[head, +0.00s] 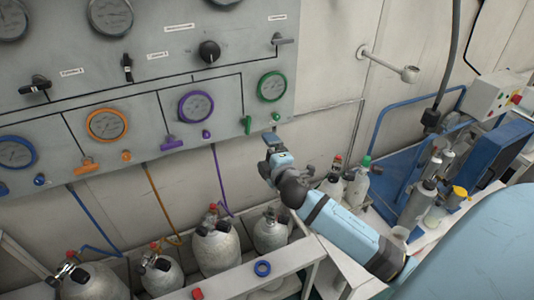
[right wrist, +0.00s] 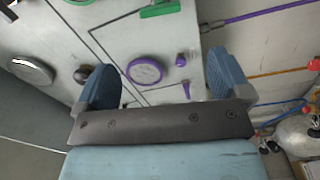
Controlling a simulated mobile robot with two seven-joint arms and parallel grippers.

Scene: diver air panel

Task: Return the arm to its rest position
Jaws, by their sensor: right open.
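My right arm reaches in from the lower right of the head view, with its light blue forearm (head: 345,228) raised toward the grey air panel (head: 225,90). My right gripper (head: 270,138) is in front of the panel's lower right corner, below the green-rimmed gauge (head: 272,86) and green handle (head: 247,124). In the right wrist view its two blue fingers (right wrist: 160,62) are spread wide with nothing between them. Beyond them show the purple-rimmed gauge (right wrist: 145,71), a purple handle (right wrist: 186,90) and the green handle (right wrist: 160,8). My left gripper is not in view.
Several grey cylinders, one of them a front cylinder (head: 215,248), stand in a white rack (head: 240,280) below the panel. More bottles (head: 357,185) stand beside my forearm. A blue frame (head: 400,150) and a control box (head: 493,95) are at the right. A wall bracket (head: 390,65) sticks out.

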